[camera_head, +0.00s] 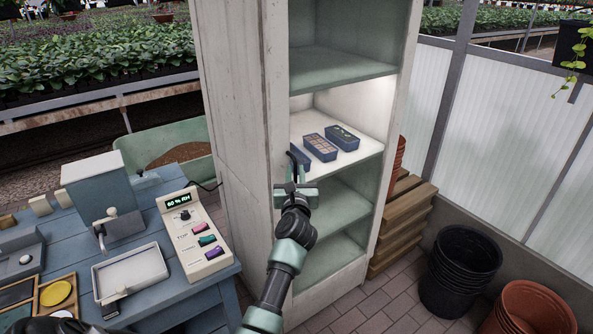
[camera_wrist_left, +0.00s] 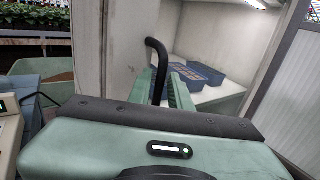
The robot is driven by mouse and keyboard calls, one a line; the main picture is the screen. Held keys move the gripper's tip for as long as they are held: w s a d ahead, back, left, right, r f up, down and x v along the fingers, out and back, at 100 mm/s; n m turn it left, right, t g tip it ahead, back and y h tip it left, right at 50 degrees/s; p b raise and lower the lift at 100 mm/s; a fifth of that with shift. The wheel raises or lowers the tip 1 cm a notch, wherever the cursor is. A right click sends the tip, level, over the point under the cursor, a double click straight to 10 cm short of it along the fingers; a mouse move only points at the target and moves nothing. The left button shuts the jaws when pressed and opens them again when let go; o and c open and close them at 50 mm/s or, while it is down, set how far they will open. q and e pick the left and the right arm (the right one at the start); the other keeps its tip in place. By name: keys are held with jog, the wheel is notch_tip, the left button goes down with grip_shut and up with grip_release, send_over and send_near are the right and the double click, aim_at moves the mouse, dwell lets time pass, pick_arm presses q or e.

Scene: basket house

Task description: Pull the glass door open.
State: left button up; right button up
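A tall, pale, worn cabinet (camera_head: 238,120) stands in the middle of the head view, its shelved inside showing on the right. The glass pane itself is hard to make out, so I cannot tell how far the door stands open. A black curved handle (camera_head: 293,162) is at the left edge of the cabinet's front; it also shows in the left wrist view (camera_wrist_left: 158,58). My left gripper (camera_head: 297,178) is at this handle. Its fingers (camera_wrist_left: 168,88) sit close together with the handle between them, and they look shut on it. My right gripper is not in view.
Blue trays (camera_head: 320,147) sit on a lit shelf (camera_head: 365,151). A blue table (camera_head: 172,262) with a meter box (camera_head: 197,240) stands at left. Wooden crates (camera_head: 402,225) and black pots (camera_head: 458,270) stand at right. Brick floor (camera_head: 352,318) shows before the cabinet.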

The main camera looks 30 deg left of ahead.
pick_arm(q)
jog(key=shift+w+a, duration=0.35)
jog(key=shift+w, duration=0.15)
grip_shut()
dwell(1.2)
